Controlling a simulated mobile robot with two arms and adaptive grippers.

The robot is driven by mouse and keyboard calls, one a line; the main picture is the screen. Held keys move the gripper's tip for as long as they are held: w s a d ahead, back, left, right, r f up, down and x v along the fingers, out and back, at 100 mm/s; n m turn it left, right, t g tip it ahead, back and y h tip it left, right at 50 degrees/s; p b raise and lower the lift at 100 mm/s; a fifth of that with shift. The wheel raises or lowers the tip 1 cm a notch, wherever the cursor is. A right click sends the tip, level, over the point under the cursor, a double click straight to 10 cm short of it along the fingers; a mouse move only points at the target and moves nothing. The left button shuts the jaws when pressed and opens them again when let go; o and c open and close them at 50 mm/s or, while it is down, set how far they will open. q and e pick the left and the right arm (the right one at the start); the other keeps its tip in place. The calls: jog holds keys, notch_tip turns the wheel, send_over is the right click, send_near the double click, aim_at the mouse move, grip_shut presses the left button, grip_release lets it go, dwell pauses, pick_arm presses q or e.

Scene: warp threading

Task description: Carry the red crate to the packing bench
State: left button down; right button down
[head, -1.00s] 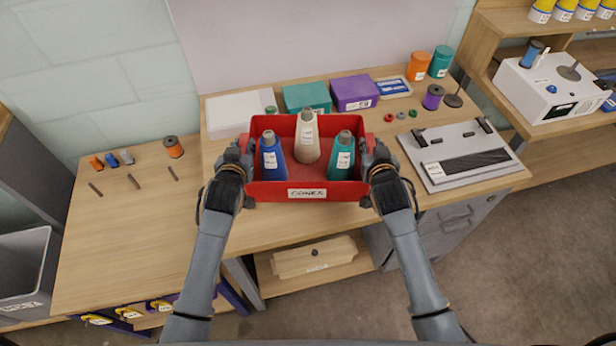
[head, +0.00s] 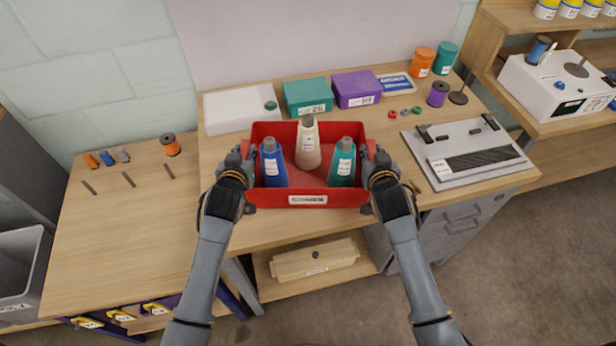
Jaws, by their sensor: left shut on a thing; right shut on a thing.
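The red crate (head: 266,197) is in the middle of the head view, in front of and partly over the wooden bench (head: 225,165). It holds a blue cone (head: 273,165), a cream cone (head: 308,146) and a teal cone (head: 342,164), all standing. A white label is on its front wall. My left gripper (head: 240,172) is shut on the crate's left side wall. My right gripper (head: 375,171) is shut on its right side wall. The fingertips are partly hidden. I cannot tell whether the crate's underside touches the bench. No label names the packing bench.
Behind the crate are a white box (head: 232,111), a teal box (head: 308,97) and a purple box (head: 356,88). A grey plate device (head: 465,152) lies to the right. A lower table (head: 120,220) at left has bare wood in front. A grey bin (head: 22,275) stands far left.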

pick_arm(q)
jog(key=c, duration=1.1)
grip_release()
pick_arm(e)
jog(key=c, duration=1.1)
grip_release()
pick_arm(q)
jog(key=shift+s, duration=0.1)
pick_arm(e)
jog(key=shift+s, duration=0.1)
pick_arm(q)
jog(key=v, duration=1.2)
pick_arm(e)
jog(key=v, duration=1.2)
jog(key=shift+f, duration=0.1)
pick_arm(q)
jog(key=shift+s+f, duration=0.1)
